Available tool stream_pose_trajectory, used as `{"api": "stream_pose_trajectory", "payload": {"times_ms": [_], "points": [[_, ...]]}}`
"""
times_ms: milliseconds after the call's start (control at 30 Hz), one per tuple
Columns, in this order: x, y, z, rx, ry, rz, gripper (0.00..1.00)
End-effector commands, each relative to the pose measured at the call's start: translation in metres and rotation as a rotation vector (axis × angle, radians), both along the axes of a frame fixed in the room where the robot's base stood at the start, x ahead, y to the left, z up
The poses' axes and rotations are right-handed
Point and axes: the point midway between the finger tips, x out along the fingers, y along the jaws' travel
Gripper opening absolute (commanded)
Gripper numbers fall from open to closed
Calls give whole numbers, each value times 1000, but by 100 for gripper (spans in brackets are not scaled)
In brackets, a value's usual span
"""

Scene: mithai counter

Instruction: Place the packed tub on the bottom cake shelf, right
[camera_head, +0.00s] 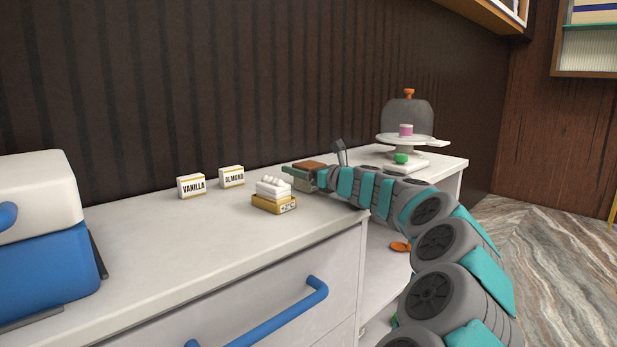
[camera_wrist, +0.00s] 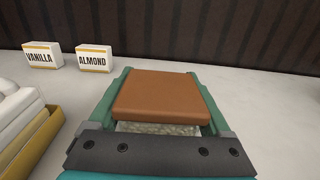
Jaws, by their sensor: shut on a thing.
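A brown-topped block (camera_head: 310,164), which looks like the packed tub, is between the green fingers of my gripper (camera_head: 303,174). In the wrist view the brown top (camera_wrist: 163,95) is flat and square, with a pale speckled side below it. My gripper (camera_wrist: 160,88) is shut on it, one finger along each side. It is over the white counter, close to the surface; I cannot tell whether it touches. A white tiered stand (camera_head: 388,138) is on the counter at the right, beyond my gripper. I cannot tell whether this is the cake shelf.
A gold box (camera_head: 274,205) with white pieces stands just left of my gripper. Vanilla (camera_head: 191,187) and almond (camera_head: 232,177) boxes stand near the wall. The stand carries a pink item (camera_head: 406,130); a green item (camera_head: 401,158) is lower. An orange item (camera_head: 400,246) lies below counter level.

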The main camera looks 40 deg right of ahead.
Motion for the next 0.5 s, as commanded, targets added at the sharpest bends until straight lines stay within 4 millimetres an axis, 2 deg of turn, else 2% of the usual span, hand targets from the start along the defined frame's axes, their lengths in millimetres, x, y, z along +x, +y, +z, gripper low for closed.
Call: {"api": "stream_pose_trajectory", "payload": {"times_ms": [167,267,500], "points": [[0,0,2,0,0,-1,12],[0,-1,12,-2,0,-2,12],[0,-1,59,-5,-1,-2,12]]}}
